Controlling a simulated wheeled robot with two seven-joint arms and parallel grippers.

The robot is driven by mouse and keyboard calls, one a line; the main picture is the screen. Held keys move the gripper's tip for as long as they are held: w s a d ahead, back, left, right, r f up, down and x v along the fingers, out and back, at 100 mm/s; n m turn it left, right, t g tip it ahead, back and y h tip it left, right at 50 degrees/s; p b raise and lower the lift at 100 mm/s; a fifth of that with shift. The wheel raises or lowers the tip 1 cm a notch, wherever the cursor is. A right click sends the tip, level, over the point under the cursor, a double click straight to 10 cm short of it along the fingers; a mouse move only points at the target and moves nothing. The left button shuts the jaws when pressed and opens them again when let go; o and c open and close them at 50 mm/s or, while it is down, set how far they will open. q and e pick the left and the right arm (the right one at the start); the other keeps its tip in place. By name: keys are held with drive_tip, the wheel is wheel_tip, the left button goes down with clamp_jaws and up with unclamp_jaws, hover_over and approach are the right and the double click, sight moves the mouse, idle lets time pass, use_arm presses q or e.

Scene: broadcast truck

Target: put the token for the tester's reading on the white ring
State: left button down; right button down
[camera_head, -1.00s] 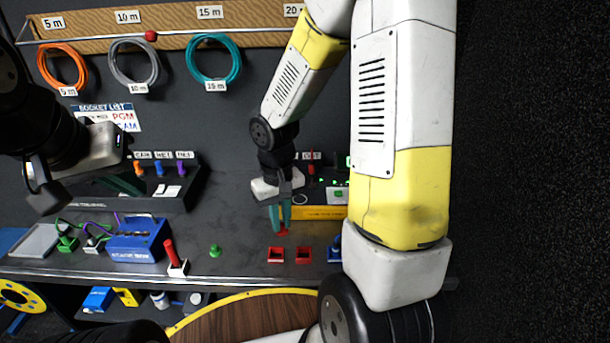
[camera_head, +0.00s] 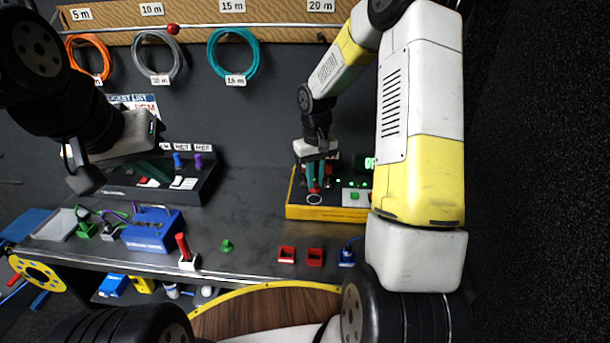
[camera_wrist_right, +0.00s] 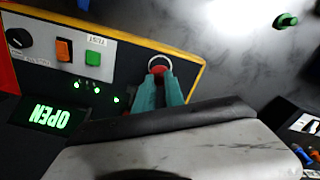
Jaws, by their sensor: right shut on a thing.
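The tester (camera_head: 325,212) is a yellow-edged box on the bench. Its display (camera_wrist_right: 48,117) reads OPEN in green in the right wrist view. The white ring (camera_head: 314,200) is on its top panel near the front edge, and shows in the right wrist view (camera_wrist_right: 151,62). My right gripper (camera_head: 315,189) is shut on a red token (camera_wrist_right: 159,69) right at the ring. The token overlaps the ring in view; I cannot tell whether it touches the panel. My left gripper (camera_head: 150,172) is away at the left; its fingertips are unclear.
A green token (camera_head: 227,246) stands on the bench. Two red square holders (camera_head: 286,256) and a blue one (camera_head: 347,257) are near the front edge. A red-handled thing (camera_head: 183,246) and a blue box (camera_head: 152,230) are left. Bench between box and tester is mostly clear.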

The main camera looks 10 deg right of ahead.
drive_tip(key=shift+f, duration=1.75)
drive_tip(key=c, duration=1.4)
unclamp_jaws()
drive_tip(key=shift+f, duration=0.1)
drive_tip(key=shift+c, duration=0.2)
drive_tip(key=shift+o, duration=0.2)
